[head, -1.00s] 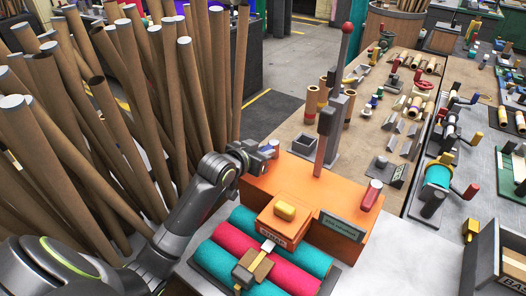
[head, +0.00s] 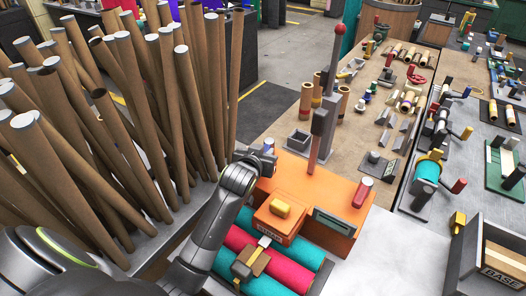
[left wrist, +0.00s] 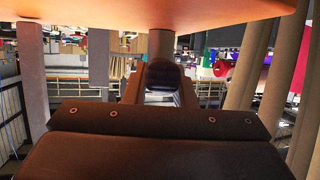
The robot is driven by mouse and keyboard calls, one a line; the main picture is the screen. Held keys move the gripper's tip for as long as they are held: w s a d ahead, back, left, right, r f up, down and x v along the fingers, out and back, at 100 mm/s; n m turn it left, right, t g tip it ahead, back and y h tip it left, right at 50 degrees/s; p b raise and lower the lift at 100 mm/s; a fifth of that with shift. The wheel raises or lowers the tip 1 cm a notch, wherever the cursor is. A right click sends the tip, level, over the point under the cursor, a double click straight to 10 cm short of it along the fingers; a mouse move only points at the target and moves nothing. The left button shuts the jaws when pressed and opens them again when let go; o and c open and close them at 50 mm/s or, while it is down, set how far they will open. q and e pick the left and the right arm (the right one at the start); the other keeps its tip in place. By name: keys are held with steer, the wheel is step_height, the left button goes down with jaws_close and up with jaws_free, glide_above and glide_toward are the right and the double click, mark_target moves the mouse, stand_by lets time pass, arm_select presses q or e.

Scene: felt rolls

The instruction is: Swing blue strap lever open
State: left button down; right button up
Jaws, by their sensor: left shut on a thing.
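The blue strap lever shows only as a small blue tip (head: 268,144) at the back left corner of the orange machine (head: 338,190). My left gripper (head: 266,160) is at that corner, shut on the lever, and hides most of it. In the left wrist view the dark jaws (left wrist: 160,78) are together just below the orange surface (left wrist: 150,10); the lever itself cannot be made out there. My right gripper is not in view.
Teal and pink felt rolls (head: 283,268) lie in front of the machine under a strap block (head: 251,262). Tall brown tubes (head: 110,130) crowd the left. A grey post with a red-topped lever (head: 332,70) stands behind. Grey tabletop at the right front (head: 385,250) is clear.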

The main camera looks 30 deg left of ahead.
arm_select(q)
steer(key=c, duration=1.2)
jaws_free()
steer(key=b+v, duration=0.1)
steer(key=v, duration=1.6)
steer(key=shift+s, duration=0.15)
steer(key=shift+d+r, duration=0.1)
